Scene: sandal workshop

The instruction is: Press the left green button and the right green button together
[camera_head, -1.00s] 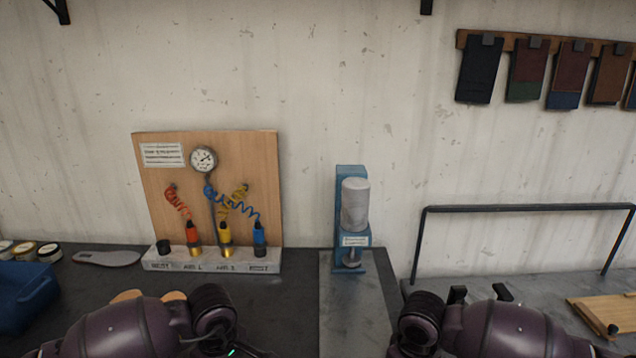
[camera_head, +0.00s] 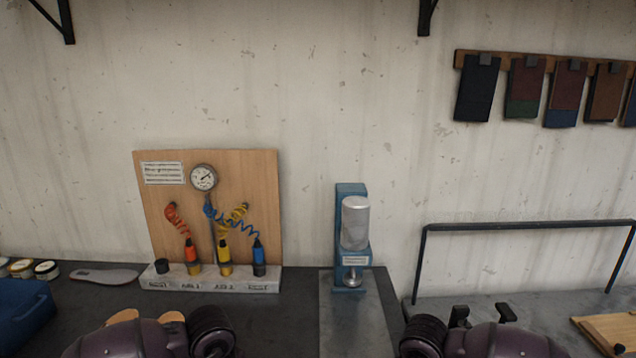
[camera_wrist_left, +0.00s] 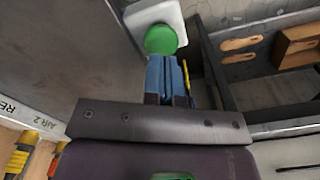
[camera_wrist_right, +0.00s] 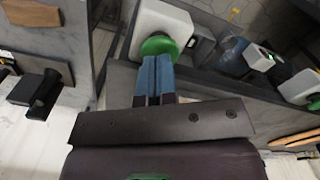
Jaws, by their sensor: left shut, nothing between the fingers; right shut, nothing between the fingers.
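In the left wrist view, a round green button (camera_wrist_left: 161,40) sits on a white box. My left gripper (camera_wrist_left: 166,60) is shut and empty, its blue fingertips right at the button's edge. In the right wrist view, another green button (camera_wrist_right: 159,46) sits on a white box. My right gripper (camera_wrist_right: 156,58) is shut and empty, its fingertips overlapping the button's near edge in the picture. I cannot tell whether either gripper touches or presses its button. In the head view neither button nor gripper shows; only my arms show at the bottom.
A wooden gauge board (camera_head: 260,190) with coloured air hoses stands on the bench at the left. A blue press-like device (camera_head: 345,190) stands mid-bench. A dark bar frame (camera_head: 530,225) is at the right. Another white box (camera_wrist_right: 260,57) shows in the right wrist view.

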